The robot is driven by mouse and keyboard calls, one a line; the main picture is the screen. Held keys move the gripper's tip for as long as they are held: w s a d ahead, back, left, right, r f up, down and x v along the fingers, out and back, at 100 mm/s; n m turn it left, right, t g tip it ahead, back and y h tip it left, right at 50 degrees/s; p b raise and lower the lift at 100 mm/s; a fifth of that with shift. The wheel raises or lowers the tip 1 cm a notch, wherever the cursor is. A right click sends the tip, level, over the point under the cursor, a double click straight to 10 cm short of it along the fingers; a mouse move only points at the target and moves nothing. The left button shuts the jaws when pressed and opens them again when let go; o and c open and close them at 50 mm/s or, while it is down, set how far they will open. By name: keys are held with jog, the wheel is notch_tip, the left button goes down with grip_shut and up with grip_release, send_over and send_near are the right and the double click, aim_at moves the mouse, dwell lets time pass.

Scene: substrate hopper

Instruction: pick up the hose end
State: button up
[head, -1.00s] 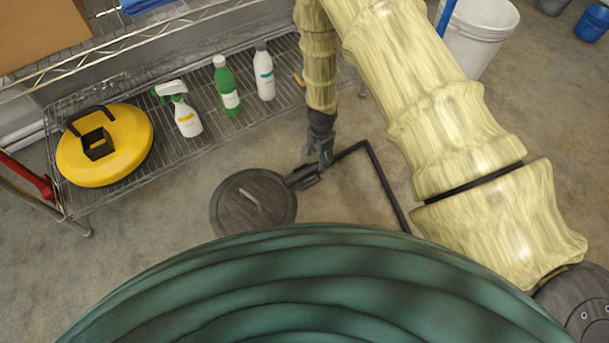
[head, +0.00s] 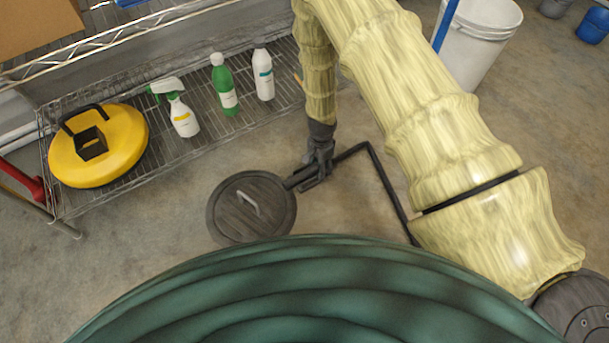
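My gripper (head: 312,180) is dark grey and points down near the floor at mid-picture, at the end of my yellow-sleeved arm. A thin black hose or pipe (head: 384,180) runs up from the lower right, bends, and reaches the gripper from the right. A dark round lid-like piece with a grey handle (head: 250,207) lies on the floor to the left of the gripper. Dark bars lie between the gripper and this piece. Dark fingers against dark parts hide whether the gripper is open or holds anything. I cannot tell which part is the hose end.
A wire shelf (head: 75,205) at the left holds a yellow round case (head: 125,150), a spray bottle (head: 183,118), a green bottle (head: 225,88) and a white bottle (head: 264,75). A white bucket (head: 485,45) stands at upper right. Floor right of the hose is mostly behind my arm.

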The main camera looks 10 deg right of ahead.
jog(key=c, duration=0.9)
jog(key=shift+c, duration=0.2)
